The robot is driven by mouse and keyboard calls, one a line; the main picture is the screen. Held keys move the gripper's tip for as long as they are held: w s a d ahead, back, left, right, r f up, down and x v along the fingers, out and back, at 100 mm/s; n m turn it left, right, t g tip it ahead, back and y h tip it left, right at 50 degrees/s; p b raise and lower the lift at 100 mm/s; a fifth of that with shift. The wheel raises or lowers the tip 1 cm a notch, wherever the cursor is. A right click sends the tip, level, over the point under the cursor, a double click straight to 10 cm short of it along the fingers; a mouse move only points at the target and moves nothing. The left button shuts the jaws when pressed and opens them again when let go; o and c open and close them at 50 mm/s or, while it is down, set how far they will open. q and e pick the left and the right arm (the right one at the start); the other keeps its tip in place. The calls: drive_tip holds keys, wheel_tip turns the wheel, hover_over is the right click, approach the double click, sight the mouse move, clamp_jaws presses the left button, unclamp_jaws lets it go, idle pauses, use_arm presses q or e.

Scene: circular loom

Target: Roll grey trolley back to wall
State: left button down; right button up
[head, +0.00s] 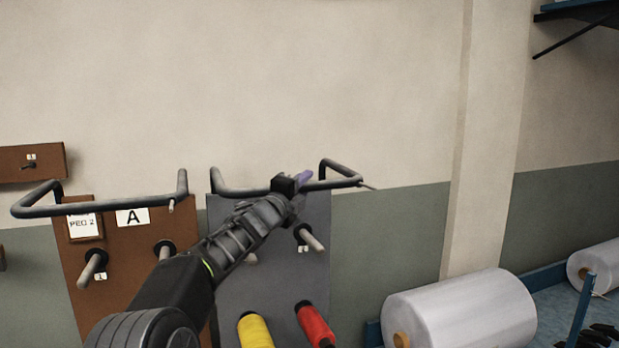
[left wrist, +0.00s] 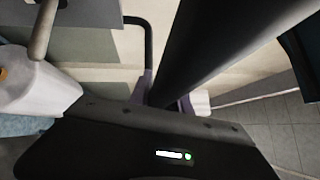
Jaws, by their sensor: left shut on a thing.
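The grey trolley (head: 232,292) is an upright grey panel with pegs, a dark handle bar across its top, and a yellow and a red spool low on it. It stands close to the wall, right of a brown trolley; any gap to the wall is hard to judge. My left gripper (head: 292,183) is shut on the right part of the grey trolley's handle bar (head: 340,183). In the left wrist view the bar (left wrist: 215,45) runs large and dark between the purple-tinted fingers (left wrist: 168,98). The trolley's base and wheels are out of view. My right gripper is not in view.
The brown trolley (head: 130,262) marked A, with its own handle, stands just left. A big white roll (head: 470,312) lies at lower right, before a wall pillar (head: 478,150). Another roll (head: 598,264) and blue racking are farther right.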

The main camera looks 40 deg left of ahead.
use_arm(q)
drive_tip(key=shift+w+a, duration=0.25)
drive_tip(key=shift+a, duration=0.15)
drive_tip(key=c, duration=1.2)
unclamp_jaws()
drive_tip(key=shift+s+f, duration=0.1)
drive_tip(key=shift+s, duration=0.1)
drive_tip(key=b+v, duration=0.3)
drive_tip(key=v, duration=0.4)
drive_tip(key=shift+s, duration=0.3)
drive_tip(key=shift+d, duration=0.1)
